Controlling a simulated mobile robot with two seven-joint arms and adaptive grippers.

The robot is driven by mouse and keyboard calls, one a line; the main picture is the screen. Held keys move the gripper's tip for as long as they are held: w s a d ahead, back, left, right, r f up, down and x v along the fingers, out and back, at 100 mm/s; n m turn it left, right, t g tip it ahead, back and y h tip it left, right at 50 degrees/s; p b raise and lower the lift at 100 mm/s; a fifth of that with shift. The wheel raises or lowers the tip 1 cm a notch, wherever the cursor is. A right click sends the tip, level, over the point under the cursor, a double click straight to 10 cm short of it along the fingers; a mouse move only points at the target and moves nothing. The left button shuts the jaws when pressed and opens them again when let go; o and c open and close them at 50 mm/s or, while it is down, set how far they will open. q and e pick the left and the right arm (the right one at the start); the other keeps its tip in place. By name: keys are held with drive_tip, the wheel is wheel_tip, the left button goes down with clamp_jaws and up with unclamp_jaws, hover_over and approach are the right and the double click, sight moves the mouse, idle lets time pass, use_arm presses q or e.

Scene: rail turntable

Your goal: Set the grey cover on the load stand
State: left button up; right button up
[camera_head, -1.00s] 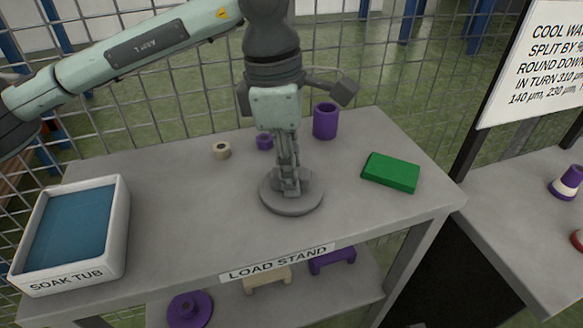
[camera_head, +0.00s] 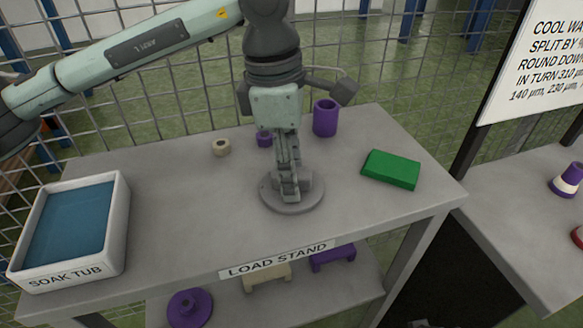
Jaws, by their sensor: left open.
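The grey cover (camera_head: 308,203), a round flat disc, lies on the top of the load stand (camera_head: 190,235), near the middle of the tabletop. My left gripper (camera_head: 290,192) points down right over the cover, its fingertips at the cover's raised middle. The gripper is open. The fingers hide the cover's centre, so I cannot tell whether they touch it. My right gripper is not in view.
A lower shelf holds a purple flanged part (camera_head: 190,307). The front tabletop is clear.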

use_arm(q)
drive_tip(key=shift+r, duration=0.7)
drive_tip(key=r, duration=0.5)
drive_tip(key=shift+a+r, duration=0.2)
drive_tip(key=shift+a, duration=0.15)
drive_tip(key=shift+r, duration=0.45)
drive_tip(key=shift+a, duration=0.1)
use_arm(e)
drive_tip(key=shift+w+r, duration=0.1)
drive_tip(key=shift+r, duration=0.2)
